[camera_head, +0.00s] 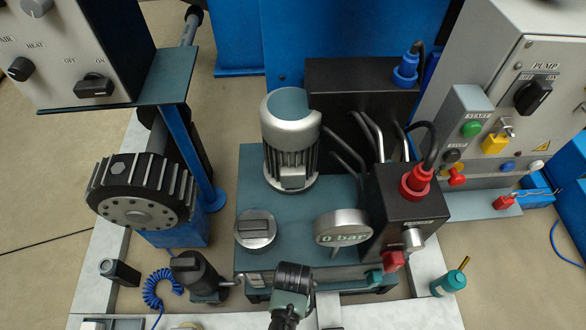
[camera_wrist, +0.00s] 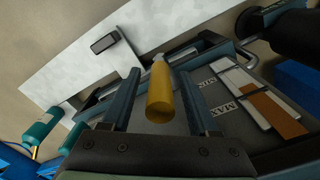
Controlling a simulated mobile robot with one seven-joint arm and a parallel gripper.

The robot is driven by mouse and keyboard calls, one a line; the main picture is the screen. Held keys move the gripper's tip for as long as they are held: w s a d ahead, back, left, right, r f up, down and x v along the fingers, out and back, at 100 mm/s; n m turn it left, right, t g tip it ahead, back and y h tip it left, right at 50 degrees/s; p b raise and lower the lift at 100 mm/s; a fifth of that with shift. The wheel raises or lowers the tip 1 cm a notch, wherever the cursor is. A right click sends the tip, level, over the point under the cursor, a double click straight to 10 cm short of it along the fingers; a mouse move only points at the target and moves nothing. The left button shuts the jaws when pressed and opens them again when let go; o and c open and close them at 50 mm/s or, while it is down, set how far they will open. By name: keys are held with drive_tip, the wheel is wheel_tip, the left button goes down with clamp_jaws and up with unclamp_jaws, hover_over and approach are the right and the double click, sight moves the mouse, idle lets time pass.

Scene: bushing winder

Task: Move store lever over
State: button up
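No part in view is legibly marked as the store lever. A gap shows on both sides, so I see no contact. In the head view my gripper (camera_head: 292,278) is at the bottom middle, at the front edge of the teal machine block (camera_head: 265,204). The handle is hidden there.
A gauge reading 0 bar (camera_head: 343,228), a motor (camera_head: 290,140) and a red knob (camera_head: 393,260) are beyond my gripper. A black handled part (camera_head: 197,275) stands close on the left. A teal bottle (camera_head: 449,283) is on the right; it also shows in the wrist view (camera_wrist: 40,128).

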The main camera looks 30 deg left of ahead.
clamp_jaws()
idle(1.3)
